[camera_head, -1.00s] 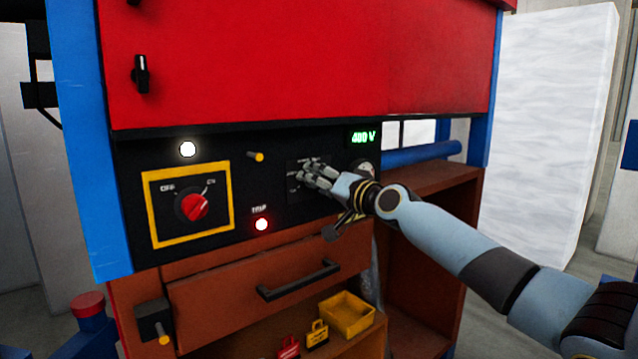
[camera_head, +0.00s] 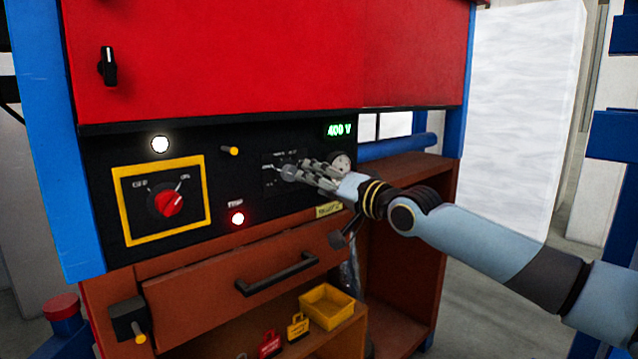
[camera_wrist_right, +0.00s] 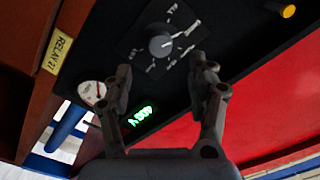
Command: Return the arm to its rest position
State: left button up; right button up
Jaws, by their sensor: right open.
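My right gripper (camera_head: 312,172) reaches in from the right in the head view. It is in front of the black control panel (camera_head: 110,225), close to a small grey selector knob (camera_head: 288,173). In the right wrist view my open right gripper (camera_wrist_right: 165,78) has two spread fingers with nothing between them. The grey knob (camera_wrist_right: 161,46) shows beyond the fingertips, apart from them. In the head view the fingers overlap the panel around the knob, so the exact gap is hard to tell there. My left gripper is not in view.
A red rotary switch (camera_head: 168,203) sits in a yellow frame on the panel. A red TRIP lamp (camera_head: 237,218) and a white lamp (camera_head: 160,144) are lit. The display (camera_head: 339,130) reads 400 V. A drawer handle (camera_head: 277,274) and yellow bin (camera_head: 327,306) are below.

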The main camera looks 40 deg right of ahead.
dwell(0.4)
jog(key=s+a+f+g+h+b, duration=0.1)
jog(key=s+f+g+b, duration=0.35)
jog(key=f, duration=1.25)
jog(key=s+f+m+g+b, duration=0.1)
jog(key=s+f, duration=0.7)
jog(key=f, duration=0.8)
jog(key=s+a+f+g+h+b, duration=0.1)
jog(key=s+f+g+b, duration=0.4)
jog(key=f, duration=1.2)
jog(key=s+a+f+n+g+b, duration=0.1)
jog(key=s+a+f+n, duration=0.15)
jog(key=s+f, duration=0.75)
jog(key=s+a+f+n+g, duration=0.1)
jog(key=s+a+f+g, duration=0.15)
jog(key=s+f, duration=0.75)
jog(key=s+a+f+n+g, duration=0.1)
jog(key=s+a+n, duration=0.1)
jog(key=s, duration=0.7)
jog(key=s+a+f+n+g, duration=0.2)
jog(key=s+n, duration=0.2)
jog(key=s, duration=0.6)
jog(key=shift+s+f+b, duration=0.2)
jog(key=shift+f+b, duration=0.05)
jog(key=shift+b, duration=0.1)
jog(key=shift+a, duration=0.1)
